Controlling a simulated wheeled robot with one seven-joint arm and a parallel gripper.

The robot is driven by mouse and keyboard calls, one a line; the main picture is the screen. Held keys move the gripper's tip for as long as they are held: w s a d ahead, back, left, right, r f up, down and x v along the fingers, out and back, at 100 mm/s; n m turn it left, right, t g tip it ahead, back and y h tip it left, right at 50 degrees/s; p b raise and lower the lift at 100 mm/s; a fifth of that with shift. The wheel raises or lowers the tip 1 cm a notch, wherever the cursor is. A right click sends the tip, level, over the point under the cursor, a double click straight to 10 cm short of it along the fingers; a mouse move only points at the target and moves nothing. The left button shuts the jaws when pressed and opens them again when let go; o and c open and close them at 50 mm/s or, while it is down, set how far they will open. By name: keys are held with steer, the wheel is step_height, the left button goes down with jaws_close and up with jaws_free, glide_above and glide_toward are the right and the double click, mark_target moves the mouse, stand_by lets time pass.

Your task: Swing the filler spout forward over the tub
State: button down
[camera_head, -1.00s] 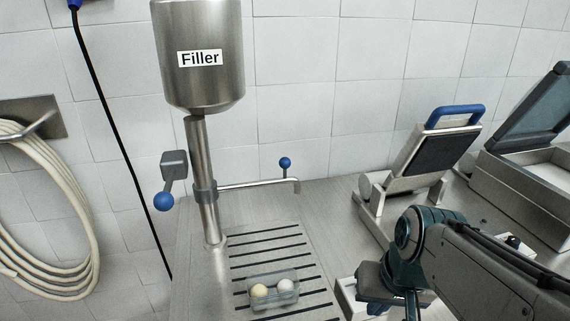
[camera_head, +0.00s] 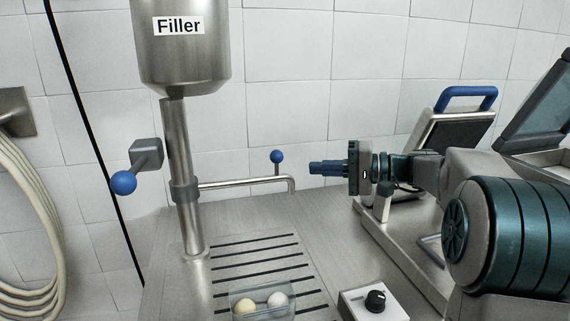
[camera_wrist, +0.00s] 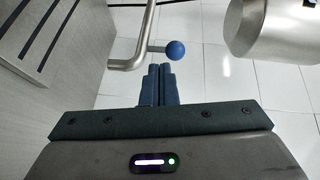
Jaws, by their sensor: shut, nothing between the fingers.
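The filler spout (camera_head: 238,184) is a thin metal pipe. It reaches right from a collar on the filler's column (camera_head: 177,150) and bends down at its end. A blue ball knob (camera_head: 277,157) stands on a short stem near that end. The tub (camera_head: 262,301) is clear, holds a pale yellow ball and a white ball, and sits on the slotted grate in front of the spout. My gripper (camera_head: 312,168) is shut and empty, pointing left, a little right of the knob. In the wrist view the closed fingers (camera_wrist: 158,70) lie just short of the blue knob (camera_wrist: 175,50), apparently apart from it.
The filler hopper (camera_head: 182,50) tops the column, with a blue-ended lever (camera_head: 124,182) at its left. A control box with a black dial (camera_head: 376,301) stands right of the grate. A blue-handled device (camera_head: 450,130) is behind my arm. The tiled wall is close behind the spout.

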steer(key=shift+w+d+r+n+t+y+b, duration=0.1)
steer(key=shift+w+d+r+t+y, duration=0.15)
steer(key=shift+w, duration=0.25)
steer(key=shift+w+d+r+n+y+b, duration=0.1)
steer(key=shift+w+d+r+y+b, duration=0.05)
steer(key=shift+w+d+y, duration=0.35)
steer(key=shift+w+d+r+n+t+y+b, duration=0.1)
steer(key=shift+w+d+r+t+y, duration=0.1)
steer(key=shift+w, duration=0.35)
steer(key=shift+a, duration=0.1)
steer(key=x, duration=0.9)
steer(key=shift+a+p, duration=0.3)
steer(key=shift+a, duration=0.15)
steer(key=shift+a+f, duration=0.1)
steer(key=shift+s, duration=0.1)
